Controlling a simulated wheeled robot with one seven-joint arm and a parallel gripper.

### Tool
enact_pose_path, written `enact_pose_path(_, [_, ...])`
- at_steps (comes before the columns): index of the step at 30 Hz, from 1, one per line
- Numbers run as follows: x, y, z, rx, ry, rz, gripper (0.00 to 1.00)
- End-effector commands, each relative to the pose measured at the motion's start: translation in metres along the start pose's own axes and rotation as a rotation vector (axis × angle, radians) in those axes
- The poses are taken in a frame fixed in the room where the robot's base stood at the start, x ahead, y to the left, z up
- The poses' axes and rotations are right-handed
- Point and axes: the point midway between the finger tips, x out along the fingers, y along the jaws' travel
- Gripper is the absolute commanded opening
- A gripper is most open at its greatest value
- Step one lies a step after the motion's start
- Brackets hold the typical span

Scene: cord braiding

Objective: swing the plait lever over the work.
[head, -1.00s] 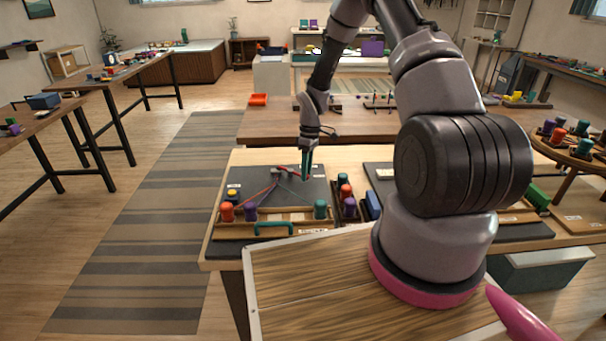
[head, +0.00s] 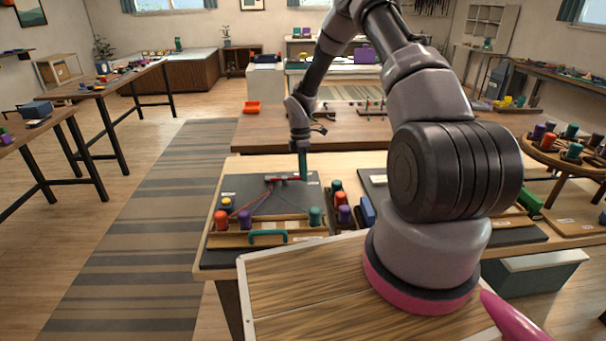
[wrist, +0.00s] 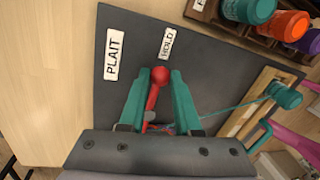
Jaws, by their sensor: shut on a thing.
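The plait lever (wrist: 157,84) is a red arm with a round red knob. Its knob lies between the two teal fingers of my gripper (wrist: 156,76), which is shut on it. In the head view my gripper (head: 302,172) is at the right end of the red lever (head: 284,179), low over the dark board (head: 280,205). The wrist view shows a PLAIT label (wrist: 115,55) to the left of the knob and a HOLD label (wrist: 168,43) just beyond it. The lever's base is partly hidden by my gripper. Cords run from near the lever toward the bobbins.
A red bobbin (head: 221,220), a purple bobbin (head: 244,219) and a teal bobbin (head: 315,216) stand along the board's wooden front rail. A teal handle (head: 268,237) is in front. A box of spare bobbins (head: 341,207) stands right of the board.

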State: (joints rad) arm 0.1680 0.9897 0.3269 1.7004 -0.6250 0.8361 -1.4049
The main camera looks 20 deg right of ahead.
Motion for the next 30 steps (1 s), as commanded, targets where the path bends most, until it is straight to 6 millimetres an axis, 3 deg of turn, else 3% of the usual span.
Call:
enact_pose_path(15, [-0.0014, 0.0026, 0.0003, -0.019, -0.004, 0.005, 0.00])
enact_pose_path(16, [-0.0014, 0.0026, 0.0003, -0.019, -0.004, 0.005, 0.43])
enact_pose_path(18, [-0.0012, 0.0023, 0.0002, -0.018, -0.004, 0.004, 0.60])
enact_pose_path(30, [-0.0080, 0.0018, 0.0001, -0.017, -0.003, 0.003, 0.60])
